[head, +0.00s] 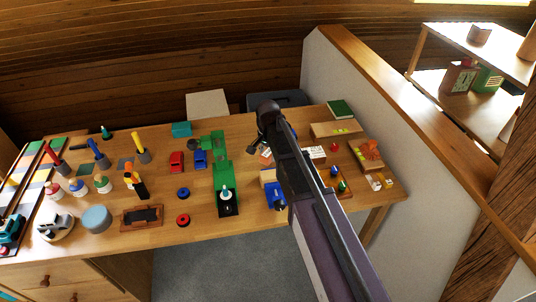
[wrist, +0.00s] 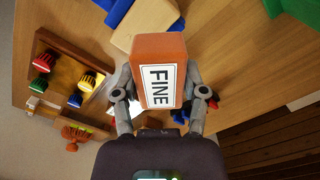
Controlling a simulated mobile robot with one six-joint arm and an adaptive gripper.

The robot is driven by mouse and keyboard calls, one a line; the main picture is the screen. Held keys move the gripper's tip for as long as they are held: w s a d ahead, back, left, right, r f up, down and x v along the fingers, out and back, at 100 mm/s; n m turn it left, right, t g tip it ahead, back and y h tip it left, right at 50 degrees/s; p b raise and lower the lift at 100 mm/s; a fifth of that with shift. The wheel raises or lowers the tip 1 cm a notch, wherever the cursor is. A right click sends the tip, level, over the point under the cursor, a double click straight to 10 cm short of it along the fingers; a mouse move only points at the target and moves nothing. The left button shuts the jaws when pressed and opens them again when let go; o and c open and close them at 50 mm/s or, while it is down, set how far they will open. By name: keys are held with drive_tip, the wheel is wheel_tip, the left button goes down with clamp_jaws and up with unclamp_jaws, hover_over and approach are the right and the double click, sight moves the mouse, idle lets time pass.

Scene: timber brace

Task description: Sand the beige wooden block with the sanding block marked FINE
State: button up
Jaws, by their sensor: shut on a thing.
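My gripper (wrist: 160,82) is shut on an orange sanding block (wrist: 160,48) with a white label reading FINE, one finger on each side of it. A beige wooden block (wrist: 146,20) lies just past the sanding block in the wrist view, partly hidden by it, beside a blue fixture (wrist: 117,9). I cannot tell whether the two blocks touch. In the head view my gripper (head: 262,146) is over the right part of the table, and the beige block (head: 268,174) shows next to the blue fixture (head: 275,195), partly hidden by my arm.
A wooden rack with colored knobs (wrist: 68,75) stands left in the wrist view. Green parts (head: 226,175), a red toy car (head: 177,161) and a blue one (head: 200,158) lie left of my arm. A grey partition (head: 365,125) rises behind the table's right side.

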drive_tip(key=shift+r+p, duration=1.55)
drive_tip(key=shift+d+f, duration=0.1)
